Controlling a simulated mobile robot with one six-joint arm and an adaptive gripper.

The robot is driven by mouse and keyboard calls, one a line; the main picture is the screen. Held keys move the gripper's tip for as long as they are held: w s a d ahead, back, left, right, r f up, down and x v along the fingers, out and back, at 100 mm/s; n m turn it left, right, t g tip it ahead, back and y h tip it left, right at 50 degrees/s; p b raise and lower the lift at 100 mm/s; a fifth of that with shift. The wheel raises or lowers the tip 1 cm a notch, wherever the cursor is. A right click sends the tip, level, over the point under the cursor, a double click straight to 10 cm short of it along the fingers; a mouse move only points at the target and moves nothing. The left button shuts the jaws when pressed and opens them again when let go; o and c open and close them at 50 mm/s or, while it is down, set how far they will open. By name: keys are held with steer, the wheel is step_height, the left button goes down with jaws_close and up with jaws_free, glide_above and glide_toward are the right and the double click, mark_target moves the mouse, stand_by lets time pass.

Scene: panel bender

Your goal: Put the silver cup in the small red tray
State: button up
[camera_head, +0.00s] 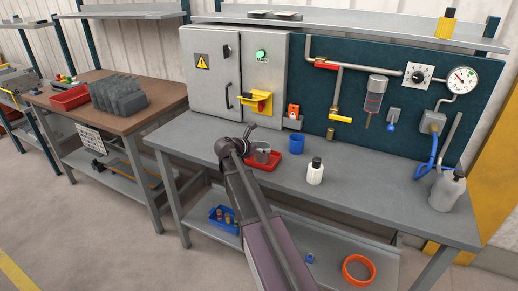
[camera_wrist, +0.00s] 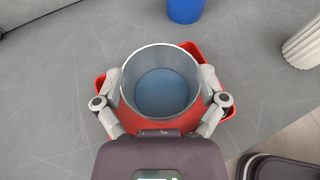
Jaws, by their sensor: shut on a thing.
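The silver cup (camera_wrist: 160,90) is a round, open-topped cup, upright between the two fingers of my gripper (camera_wrist: 161,82). The gripper is shut on it, with a finger on its left and right sides. The small red tray (camera_wrist: 228,113) lies on the bench directly below the cup, and its corners show around the cup in the wrist view. In the head view the red tray (camera_head: 272,161) is partly hidden by my arm and the cup (camera_head: 263,149). I cannot tell whether the cup's base touches the tray.
A blue cup (camera_head: 297,143) stands just behind the tray. A white bottle with a black cap (camera_head: 315,171) stands to its right. The grey cabinet (camera_head: 210,70) and the teal panel with pipes (camera_head: 350,60) rise behind.

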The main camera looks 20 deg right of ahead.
steer(key=o, duration=0.9)
steer(key=shift+f, duration=0.1)
steer(key=shift+r, duration=0.2)
steer(key=shift+a+r+p, duration=0.15)
steer(key=shift+a+p, duration=0.05)
steer(key=shift+p, duration=0.15)
steer(key=p+v, duration=0.4)
steer(key=v, duration=0.7)
steer(key=shift+a, duration=0.3)
steer(key=shift+s, duration=0.1)
